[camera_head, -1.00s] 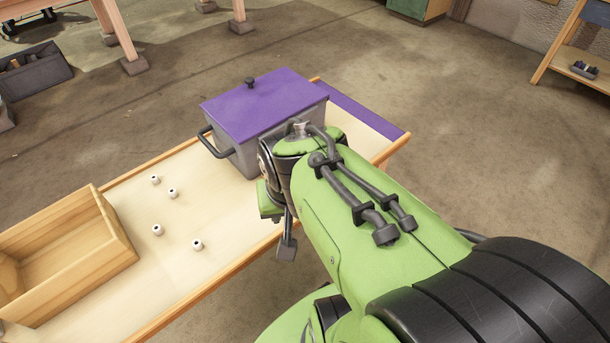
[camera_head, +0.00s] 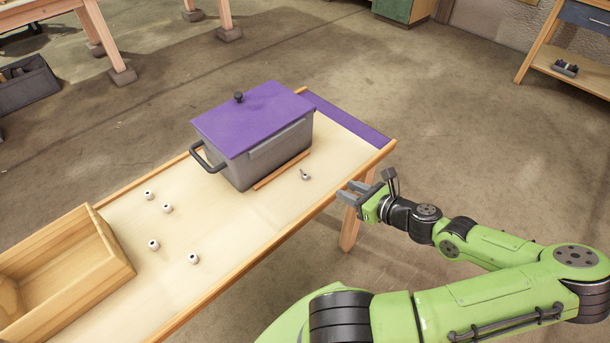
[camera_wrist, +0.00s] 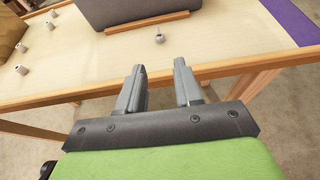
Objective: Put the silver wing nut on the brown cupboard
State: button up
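A small silver piece, which looks like the wing nut (camera_head: 305,174), lies on the pale table (camera_head: 235,215) just in front of the grey bin with the purple lid. It also shows in the wrist view (camera_wrist: 159,37), ahead of and between my fingers. My gripper (camera_head: 349,191) is open and empty, with its fingers apart in the wrist view (camera_wrist: 160,77). It is just off the table's front edge, to the right of the wing nut and apart from it. I cannot make out a brown cupboard in these frames.
The lidded bin (camera_head: 270,155) stands behind a thin brown lath (camera_head: 282,171). Several small white nuts (camera_head: 168,209) lie to the left, near an open wooden box (camera_head: 75,270). A green cabinet (camera_head: 400,10) and a shelf unit (camera_head: 560,75) stand far back. Open floor lies to the right.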

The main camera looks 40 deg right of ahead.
jog(key=b, duration=0.3)
send_near(311, 178)
jog(key=x, duration=0.3)
jog(key=shift+w+r, duration=0.3)
jog(key=b+x, duration=0.1)
jog(key=x, duration=0.4)
jog(key=shift+f+b, duration=0.25)
jog(key=shift+b, duration=0.15)
grip_shut()
